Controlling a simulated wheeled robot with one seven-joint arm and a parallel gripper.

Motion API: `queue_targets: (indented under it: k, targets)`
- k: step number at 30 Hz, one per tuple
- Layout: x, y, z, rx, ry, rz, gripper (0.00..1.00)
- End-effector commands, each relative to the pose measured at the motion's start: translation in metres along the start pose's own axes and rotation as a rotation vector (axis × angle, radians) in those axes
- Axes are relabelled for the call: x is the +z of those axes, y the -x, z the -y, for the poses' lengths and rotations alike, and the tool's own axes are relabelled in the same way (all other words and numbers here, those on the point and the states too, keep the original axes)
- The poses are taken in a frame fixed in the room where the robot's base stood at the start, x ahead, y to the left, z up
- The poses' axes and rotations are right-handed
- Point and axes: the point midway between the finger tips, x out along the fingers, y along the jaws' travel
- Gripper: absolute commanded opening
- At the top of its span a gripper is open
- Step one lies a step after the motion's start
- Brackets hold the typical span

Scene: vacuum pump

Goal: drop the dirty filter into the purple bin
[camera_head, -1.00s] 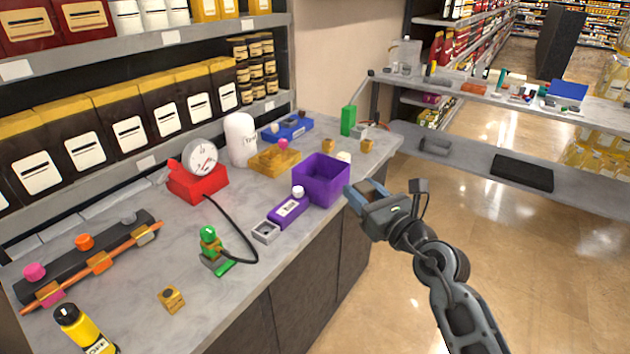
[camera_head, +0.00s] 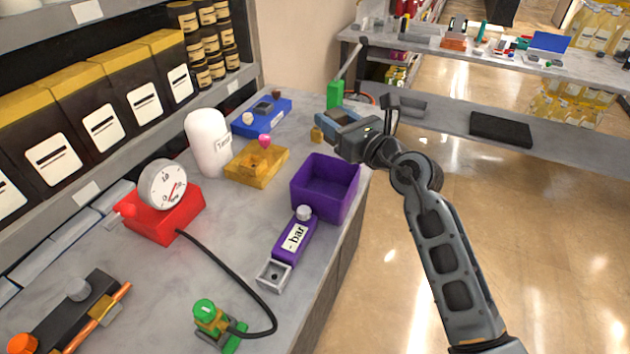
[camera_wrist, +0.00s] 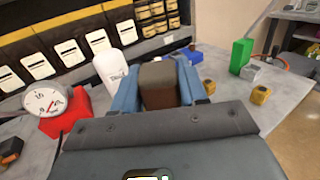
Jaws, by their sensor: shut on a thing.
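The purple bin (camera_head: 312,201) is an open square box near the counter's right edge; its visible inside looks empty. My gripper (camera_head: 328,118) appears above and slightly right of the bin in the head picture, raised over the far end of the counter. In the wrist view, its blue fingers (camera_wrist: 158,82) are shut on a brown block with a dark grey-brown top, which looks like the dirty filter (camera_wrist: 158,88). The filter is hardly visible in the head view. The bin cannot be made out in the wrist view.
A purple pump labelled bar (camera_head: 293,240) stands in front of the bin. A yellow tray (camera_head: 243,172), white bottle (camera_head: 207,143) and red gauge box (camera_head: 163,214) are to its left. A green block (camera_head: 335,94) stands at the back. Open floor lies right of the counter.

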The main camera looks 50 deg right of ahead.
Motion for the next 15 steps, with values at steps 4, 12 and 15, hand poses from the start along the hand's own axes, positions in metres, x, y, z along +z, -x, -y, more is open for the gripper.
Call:
queue_targets:
  k: [4,12,15]
  targets:
    - [-0.008,0.0,0.0,0.0,-0.001,-0.001,0.11]
    - [-0.04,0.0,0.0,0.0,-0.002,-0.001,0.11]
    - [-0.05,0.0,0.0,-0.001,0.0,0.0,0.11]
